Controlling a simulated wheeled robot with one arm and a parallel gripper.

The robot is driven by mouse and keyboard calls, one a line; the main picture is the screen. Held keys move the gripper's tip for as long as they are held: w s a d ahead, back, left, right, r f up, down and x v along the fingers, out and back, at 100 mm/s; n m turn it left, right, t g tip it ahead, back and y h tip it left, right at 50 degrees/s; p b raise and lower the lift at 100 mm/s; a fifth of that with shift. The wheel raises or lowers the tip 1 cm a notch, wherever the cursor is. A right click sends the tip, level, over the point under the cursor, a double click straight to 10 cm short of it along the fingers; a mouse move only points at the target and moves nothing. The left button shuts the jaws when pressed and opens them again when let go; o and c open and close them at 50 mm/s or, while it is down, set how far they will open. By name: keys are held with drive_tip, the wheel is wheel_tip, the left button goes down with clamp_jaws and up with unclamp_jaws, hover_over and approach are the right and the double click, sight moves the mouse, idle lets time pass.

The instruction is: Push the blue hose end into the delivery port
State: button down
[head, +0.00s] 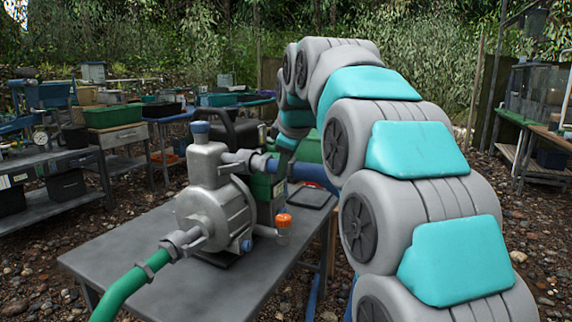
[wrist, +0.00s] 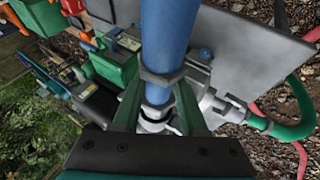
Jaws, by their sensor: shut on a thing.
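The grey metal pump (head: 215,200) stands on the grey table. Its delivery port (head: 240,158) sticks out to the right near the top. The blue hose (head: 308,172) lies in line with the port, its end at the port's mouth. My gripper (wrist: 160,88) is shut on the hose end, one finger on each side. In the head view my arm hides much of the hose. I cannot tell how deep the hose end sits.
A green hose (head: 125,292) joins the pump's front left. An orange-capped fitting (head: 283,220) sits low on the pump's right. The table top (head: 190,285) is bare in front. A shelf bench (head: 60,155) with bins stands at the left.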

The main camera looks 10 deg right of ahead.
sight(273, 161)
drive_tip(key=shift+w+a+p, duration=0.3)
drive_tip(key=shift+w+a, duration=0.2)
drive_tip(key=shift+a, duration=0.15)
drive_tip(key=shift+w+a+p, duration=0.3)
drive_tip(key=shift+w+a, duration=0.15)
drive_tip(key=shift+a, duration=0.2)
idle(1.7)
idle(0.4)
drive_tip(key=shift+c, duration=1.8)
unclamp_jaws()
drive_tip(key=shift+s+r, duration=0.1)
drive_tip(key=v, duration=0.8)
drive_tip(key=s+d+f+m+g, duration=0.2)
drive_tip(key=s+f+m+g, duration=0.2)
drive_tip(key=s+f, duration=1.4)
drive_tip(key=s+d+f+m+g, duration=0.3)
drive_tip(key=s+f+m+g, duration=0.2)
drive_tip(key=s+f, duration=1.3)
drive_tip(key=s+m, duration=0.3)
drive_tip(key=s, duration=0.3)
drive_tip(key=shift+s+h, duration=0.2)
drive_tip(key=shift+h, duration=0.1)
